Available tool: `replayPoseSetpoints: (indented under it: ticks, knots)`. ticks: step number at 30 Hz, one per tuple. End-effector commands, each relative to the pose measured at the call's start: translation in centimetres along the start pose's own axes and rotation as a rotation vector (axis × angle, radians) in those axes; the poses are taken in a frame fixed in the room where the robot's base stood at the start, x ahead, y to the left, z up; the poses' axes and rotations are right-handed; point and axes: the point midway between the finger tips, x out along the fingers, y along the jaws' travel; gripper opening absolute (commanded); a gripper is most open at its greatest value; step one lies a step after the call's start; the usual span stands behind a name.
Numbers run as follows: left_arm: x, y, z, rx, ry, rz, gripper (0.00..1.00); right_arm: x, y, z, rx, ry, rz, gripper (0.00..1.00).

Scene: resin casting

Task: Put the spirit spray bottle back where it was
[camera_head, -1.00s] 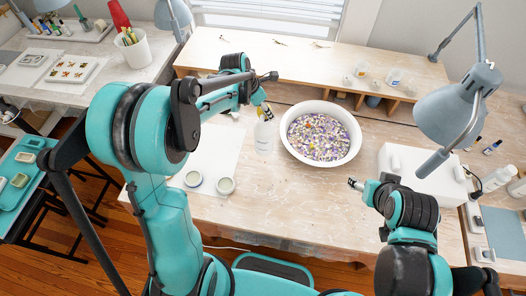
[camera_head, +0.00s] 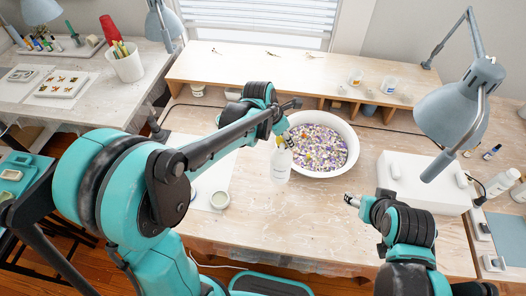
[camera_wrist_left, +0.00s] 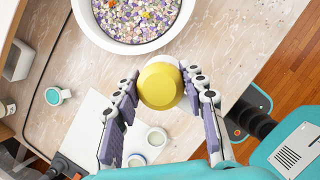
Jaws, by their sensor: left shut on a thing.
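The spirit spray bottle (camera_head: 281,166) is a pale, translucent bottle with a label. It stands upright at the near left side of the white bowl in the head view. My left gripper (camera_head: 281,140) is shut on its upper part.
The white bowl (camera_head: 352,163) of colourful bits is close behind the bottle. A white mat (camera_head: 215,165) with small round cups (camera_head: 219,200) lies left. A white box (camera_head: 425,180) and a lamp (camera_head: 450,115) stand right. The table front is clear.

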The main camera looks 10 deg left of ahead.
Motion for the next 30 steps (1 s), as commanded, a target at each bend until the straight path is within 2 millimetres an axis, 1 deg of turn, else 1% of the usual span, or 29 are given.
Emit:
replayPoseSetpoints:
  ticks: [1,6,9,12,17,24,26,30]
  knots:
    - [0.5,1.1,-0.7,-0.004,-0.001,0.001,0.0,0.3,0.0,0.2,0.0,0.0,0.0,0.61]
    - [2.0,4.4,-2.9,-0.005,0.0,0.001,0.0,0.9,0.0,0.6,0.0,0.0,0.0,0.61]
    - [2.6,5.8,-3.9,-0.004,-0.001,0.001,0.0,1.1,0.0,0.8,0.0,0.0,0.0,0.61]
    - [3.0,6.8,-4.5,-0.002,0.0,0.001,0.0,1.2,0.0,0.9,0.0,0.0,0.0,0.61]
    - [3.5,7.2,-5.0,0.001,0.0,-0.001,0.0,1.3,0.0,1.0,0.0,0.0,0.0,0.61]
    - [6.7,7.2,-6.3,0.001,0.0,-0.001,0.0,2.2,0.0,1.6,0.0,0.0,0.0,0.61]
    - [6.9,7.2,-6.4,0.001,0.0,0.0,0.0,2.2,0.0,1.6,0.0,0.0,0.0,0.61]
    - [6.8,7.1,-6.3,0.001,0.0,-0.001,0.0,2.1,0.0,1.5,0.0,0.0,0.0,0.61]
